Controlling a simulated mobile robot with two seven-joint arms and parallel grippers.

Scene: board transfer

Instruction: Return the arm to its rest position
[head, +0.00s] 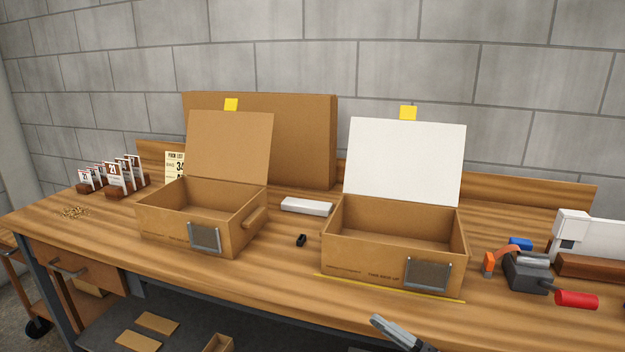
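One grey gripper (381,321) shows at the bottom edge, right of the middle. Its arm comes in from the lower right, so I take it as my right one. It is in front of the table's front edge, below the right box, and appears to touch nothing. My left gripper is not in view.
Two open cardboard boxes, left (161,228) and right (352,267), stand on the wooden workbench (285,275). A white bar (307,206) and a small black block (301,240) lie between them.

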